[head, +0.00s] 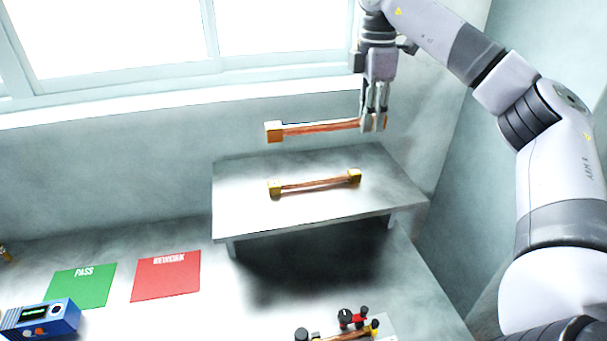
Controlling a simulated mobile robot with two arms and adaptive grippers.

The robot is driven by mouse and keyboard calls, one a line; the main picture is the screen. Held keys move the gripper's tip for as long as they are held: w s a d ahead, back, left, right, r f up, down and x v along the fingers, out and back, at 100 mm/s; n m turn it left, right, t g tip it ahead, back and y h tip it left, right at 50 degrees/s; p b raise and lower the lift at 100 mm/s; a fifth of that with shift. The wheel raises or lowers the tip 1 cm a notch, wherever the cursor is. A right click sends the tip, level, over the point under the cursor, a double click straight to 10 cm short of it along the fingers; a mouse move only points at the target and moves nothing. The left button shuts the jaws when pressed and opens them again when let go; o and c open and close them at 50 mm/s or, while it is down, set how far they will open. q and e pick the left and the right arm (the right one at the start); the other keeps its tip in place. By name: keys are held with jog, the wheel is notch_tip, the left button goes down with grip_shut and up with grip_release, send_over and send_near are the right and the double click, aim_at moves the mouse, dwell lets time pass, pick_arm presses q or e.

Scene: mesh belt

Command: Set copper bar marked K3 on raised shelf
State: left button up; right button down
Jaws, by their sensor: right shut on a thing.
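A copper bar (310,128) with brass-coloured end blocks is held level in the air above the raised shelf. My right gripper (373,125) is shut on it near its right end and hangs pointing down. A second, similar copper bar (315,184) lies on the raised shelf (245,212), below the held one and apart from it. No K3 mark can be read on either bar, so I cannot tell which is K3. My left gripper is not in view.
A green PASS mat (82,287) and a red REWORK mat (166,277) lie left of the shelf. A blue meter (40,318) stands at the lower left. A fixture with black and red knobs (352,320) is at the bottom. The shelf's front is bare.

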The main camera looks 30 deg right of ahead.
jog(key=b, duration=0.6)
send_over(358, 202)
notch_tip(358, 202, down, 15)
jog(key=shift+d+r, duration=0.15)
jog(key=shift+r, duration=0.05)
jog(key=shift+w+f+p, duration=0.1)
jog(key=shift+f+p, duration=0.1)
jog(key=shift+p, duration=0.25)
jog(key=shift+f+p, duration=0.3)
jog(key=shift+f, duration=2.1)
jog(key=c, duration=1.8)
grip_release()
jog(key=shift+f, duration=0.15)
jog(key=o, duration=0.5)
